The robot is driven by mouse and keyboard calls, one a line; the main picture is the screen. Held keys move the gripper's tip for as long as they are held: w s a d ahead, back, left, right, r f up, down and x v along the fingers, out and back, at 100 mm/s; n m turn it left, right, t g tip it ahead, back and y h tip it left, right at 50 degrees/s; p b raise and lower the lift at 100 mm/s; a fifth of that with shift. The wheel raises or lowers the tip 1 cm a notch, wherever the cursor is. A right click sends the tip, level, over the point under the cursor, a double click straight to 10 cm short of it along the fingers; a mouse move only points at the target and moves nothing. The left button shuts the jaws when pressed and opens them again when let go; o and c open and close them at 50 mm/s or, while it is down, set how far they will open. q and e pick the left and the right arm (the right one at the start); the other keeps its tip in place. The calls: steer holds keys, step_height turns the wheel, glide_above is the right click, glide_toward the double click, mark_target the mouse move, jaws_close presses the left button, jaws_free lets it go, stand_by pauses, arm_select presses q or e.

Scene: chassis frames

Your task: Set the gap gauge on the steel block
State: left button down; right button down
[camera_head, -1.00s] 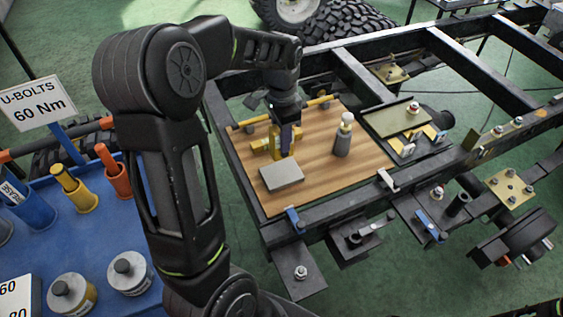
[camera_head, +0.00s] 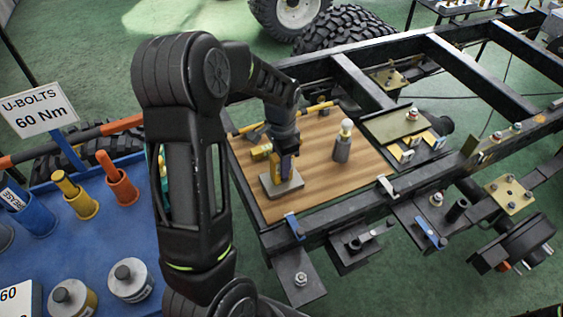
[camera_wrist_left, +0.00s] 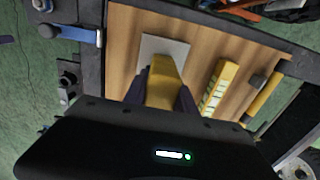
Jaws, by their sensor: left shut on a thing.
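The steel block (camera_head: 287,189) is a flat grey slab on the wooden board, near its front left. It also shows in the left wrist view (camera_wrist_left: 152,48). My left gripper (camera_head: 285,168) points down over the block, shut on the yellow gap gauge (camera_wrist_left: 163,84), which sits between its dark fingers. The gauge's lower end is at or just above the block; I cannot tell whether they touch. In the head view the fingers hide much of the gauge. My right gripper is not in view.
A wooden board (camera_head: 325,190) lies on the black chassis frame. Another yellow piece with markings (camera_wrist_left: 217,88) lies beside the block. A grey bottle with a pale top (camera_head: 342,148) stands to the right. Blue clamp (camera_head: 295,226) grips the front edge. A blue table with tools is at left.

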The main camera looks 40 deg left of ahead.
arm_select(q)
steer(key=shift+f, duration=0.15)
steer(key=c, duration=1)
jaws_free()
step_height(320, 180, up, 12)
steer(key=shift+r+b, duration=0.25)
steer(key=shift+b, duration=0.2)
steer(key=shift+f, duration=0.1)
